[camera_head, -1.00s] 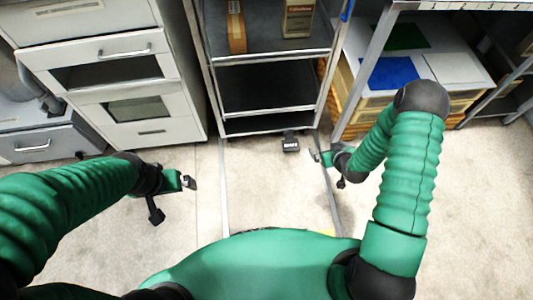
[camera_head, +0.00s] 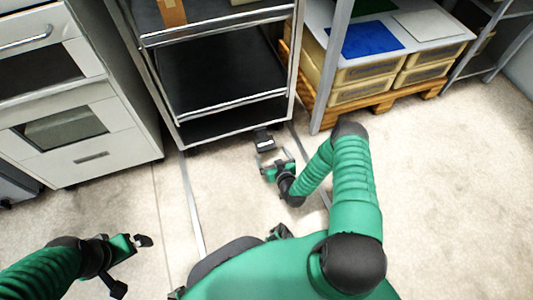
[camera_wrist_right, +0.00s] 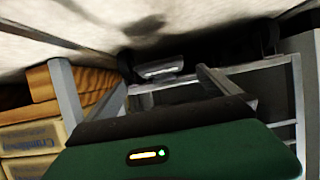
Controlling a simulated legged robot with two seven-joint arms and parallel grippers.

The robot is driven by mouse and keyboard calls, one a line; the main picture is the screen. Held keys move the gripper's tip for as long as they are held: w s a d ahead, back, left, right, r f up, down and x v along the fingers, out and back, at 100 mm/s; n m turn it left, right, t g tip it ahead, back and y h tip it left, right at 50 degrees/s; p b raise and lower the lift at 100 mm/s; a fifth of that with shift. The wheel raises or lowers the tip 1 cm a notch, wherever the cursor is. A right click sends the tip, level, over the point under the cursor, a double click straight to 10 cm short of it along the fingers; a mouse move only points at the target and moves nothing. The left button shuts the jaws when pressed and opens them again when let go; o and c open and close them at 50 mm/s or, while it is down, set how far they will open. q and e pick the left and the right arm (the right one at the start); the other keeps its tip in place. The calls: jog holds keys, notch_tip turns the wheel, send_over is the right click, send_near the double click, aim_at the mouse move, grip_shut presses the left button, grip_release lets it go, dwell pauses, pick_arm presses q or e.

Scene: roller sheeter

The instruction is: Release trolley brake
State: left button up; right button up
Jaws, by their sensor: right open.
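The trolley (camera_head: 228,103) is a metal-framed cart with dark shelves, standing ahead of me. Its brake pedal (camera_head: 264,139), a small dark piece with a pale plate, sticks out low at its front right. It also shows in the right wrist view (camera_wrist_right: 160,69), past the fingers. My right gripper (camera_head: 272,158) is open and empty, low over the floor just in front of the pedal. Whether it touches the pedal is not clear. My left gripper (camera_head: 143,241) is away at the lower left, with nothing seen in it; its jaw opening is hard to make out.
A white drawer cabinet (camera_head: 88,125) stands left of the trolley. A metal rack (camera_head: 334,65) and stacked beige crates (camera_head: 358,82) on a wooden pallet (camera_head: 391,102) stand to the right. Metal strips (camera_head: 191,205) run along the floor. The pale floor at the right is clear.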

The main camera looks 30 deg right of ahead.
jog(key=b+x, duration=0.2)
jog(key=x, duration=0.3)
jog(key=shift+f+b, duration=0.2)
jog(key=shift+b, duration=0.15)
jog(key=shift+w+d, duration=0.15)
jog(key=shift+w, duration=0.25)
pick_arm(q)
jog(key=x, duration=0.2)
jog(key=s+x, duration=0.1)
jog(key=x, duration=0.1)
jog(key=shift+f, duration=0.1)
pick_arm(e)
jog(key=shift+r, duration=0.1)
